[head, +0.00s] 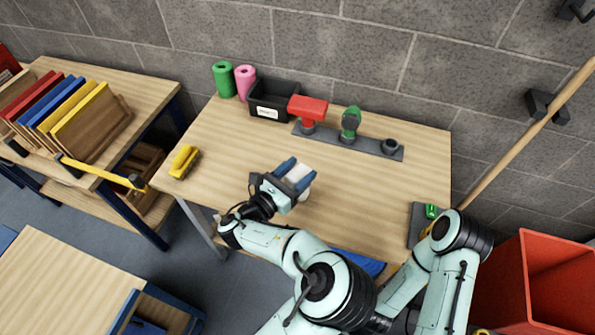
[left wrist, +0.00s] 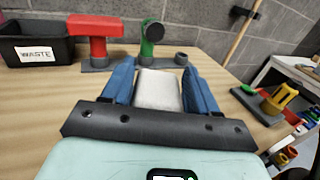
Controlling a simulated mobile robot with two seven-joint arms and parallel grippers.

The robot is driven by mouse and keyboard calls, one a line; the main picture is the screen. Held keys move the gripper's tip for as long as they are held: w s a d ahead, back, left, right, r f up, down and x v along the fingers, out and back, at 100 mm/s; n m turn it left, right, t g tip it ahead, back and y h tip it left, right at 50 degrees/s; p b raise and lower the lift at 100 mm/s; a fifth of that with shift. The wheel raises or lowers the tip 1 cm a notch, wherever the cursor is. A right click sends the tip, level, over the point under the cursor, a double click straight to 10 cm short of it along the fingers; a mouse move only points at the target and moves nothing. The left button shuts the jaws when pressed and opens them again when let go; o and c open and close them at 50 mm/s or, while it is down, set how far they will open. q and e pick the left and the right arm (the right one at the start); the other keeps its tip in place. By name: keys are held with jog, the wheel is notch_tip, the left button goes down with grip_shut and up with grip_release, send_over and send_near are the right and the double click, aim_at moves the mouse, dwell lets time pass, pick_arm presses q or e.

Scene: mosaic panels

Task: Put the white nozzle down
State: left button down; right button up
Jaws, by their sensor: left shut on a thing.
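The white nozzle (head: 299,173) is between the blue fingers of my left gripper (head: 296,177), over the middle of the table. In the left wrist view the white nozzle (left wrist: 158,89) shows as a pale block between the two blue fingers of my left gripper (left wrist: 160,85), which is shut on it. Its lower part is hidden, so I cannot tell whether it touches the table. A dark rack (head: 370,145) at the back holds a red nozzle (head: 308,107) and a green nozzle (head: 351,122). A black round seat (head: 390,146) at its right end is empty. My right gripper is out of view.
A black bin labelled WASTE (head: 273,100) stands at the back left, beside pink (head: 245,82) and green (head: 224,80) rolls. A yellow brush-like block (head: 184,161) lies at the left edge. A dark tray (head: 416,224) is at the right edge. The table's middle is clear.

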pick_arm(q)
jog(key=shift+c, duration=1.8)
grip_release()
jog(key=shift+o, duration=0.3)
jog(key=shift+s+a+r+p, duration=0.1)
jog(key=shift+r+p, duration=0.1)
jog(key=shift+p, duration=0.1)
jog(key=b+v, duration=0.2)
jog(key=v, duration=0.9)
jog(key=shift+s+a+b, duration=0.2)
jog(key=shift+s+b, duration=0.1)
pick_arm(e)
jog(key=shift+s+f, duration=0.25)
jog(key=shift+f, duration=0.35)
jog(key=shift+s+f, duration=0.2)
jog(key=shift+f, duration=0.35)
